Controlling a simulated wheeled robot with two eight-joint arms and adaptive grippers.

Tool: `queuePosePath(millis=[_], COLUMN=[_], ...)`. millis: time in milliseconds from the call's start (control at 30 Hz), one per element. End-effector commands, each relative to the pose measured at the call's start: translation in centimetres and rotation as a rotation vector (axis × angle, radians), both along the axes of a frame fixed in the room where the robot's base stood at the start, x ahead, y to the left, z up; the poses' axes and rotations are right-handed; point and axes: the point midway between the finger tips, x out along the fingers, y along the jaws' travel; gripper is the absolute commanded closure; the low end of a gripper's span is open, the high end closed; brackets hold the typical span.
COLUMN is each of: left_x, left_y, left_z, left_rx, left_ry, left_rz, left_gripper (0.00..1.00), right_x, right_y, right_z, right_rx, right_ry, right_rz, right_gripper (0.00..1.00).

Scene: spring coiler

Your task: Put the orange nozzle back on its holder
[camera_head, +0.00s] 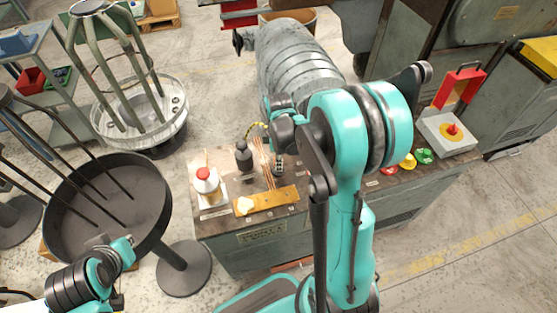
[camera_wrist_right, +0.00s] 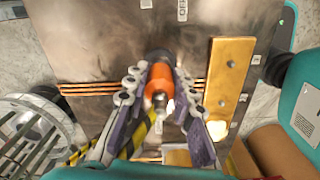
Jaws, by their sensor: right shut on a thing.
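The orange nozzle (camera_wrist_right: 158,88) shows between the fingers of my right gripper (camera_wrist_right: 160,96) in the wrist view. The fingers are closed in on it from both sides. A dark round part (camera_wrist_right: 160,60) shows just beyond it; I cannot tell whether this belongs to the nozzle or its holder. A yellow-and-black striped hose (camera_wrist_right: 138,138) runs toward the gripper. In the head view my right gripper (camera_head: 278,166) is low over the bench beside copper rods, and the nozzle is hidden. No holder can be clearly made out. My left gripper (camera_head: 112,250) is at lower left, its fingers unclear.
Coloured buttons (camera_head: 408,161) sit at right. A dark round tray (camera_head: 135,190) stands left of the bench.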

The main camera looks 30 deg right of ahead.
Motion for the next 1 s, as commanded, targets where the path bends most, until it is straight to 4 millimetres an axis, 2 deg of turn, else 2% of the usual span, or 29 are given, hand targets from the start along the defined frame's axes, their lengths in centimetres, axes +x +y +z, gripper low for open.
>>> queuePosePath(millis=[33, 100, 400, 533, 1000], left_x=[0.0, 0.0, 0.0, 0.0, 0.0], left_y=[0.0, 0.0, 0.0, 0.0, 0.0], left_z=[0.0, 0.0, 0.0, 0.0, 0.0], left_rx=[0.0, 0.0, 0.0, 0.0, 0.0], left_ry=[0.0, 0.0, 0.0, 0.0, 0.0], left_rz=[0.0, 0.0, 0.0, 0.0, 0.0], left_gripper=[1.0, 1.0, 1.0, 1.0, 1.0], right_x=[0.0, 0.0, 0.0, 0.0, 0.0], right_y=[0.0, 0.0, 0.0, 0.0, 0.0], right_z=[0.0, 0.0, 0.0, 1.0, 10.2], right_rx=[0.0, 0.0, 0.0, 0.0, 0.0], right_ry=[0.0, 0.0, 0.0, 0.0, 0.0], right_rz=[0.0, 0.0, 0.0, 0.0, 0.0], right_gripper=[0.7, 0.52, 0.51, 0.51, 0.51])
